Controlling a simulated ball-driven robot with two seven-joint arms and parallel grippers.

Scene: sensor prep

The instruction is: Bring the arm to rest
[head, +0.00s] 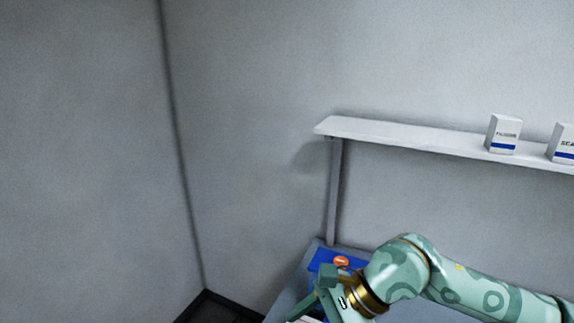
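My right arm comes in from the right edge, patterned in pale and dark green, with a gold band at the wrist. Its gripper (306,306) is low in the view, over the left end of a grey-blue table. One finger points down and left; the fingertips run close to the bottom edge, so I cannot tell whether it is open or shut. No held thing can be made out. My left gripper is not in view.
The table (290,288) bears a blue item with an orange disc (341,261), partly hidden by my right gripper. Above it, a white shelf (400,136) holds a white box (503,134) and a second box (563,144) cut off at the right. Walls stand behind and left.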

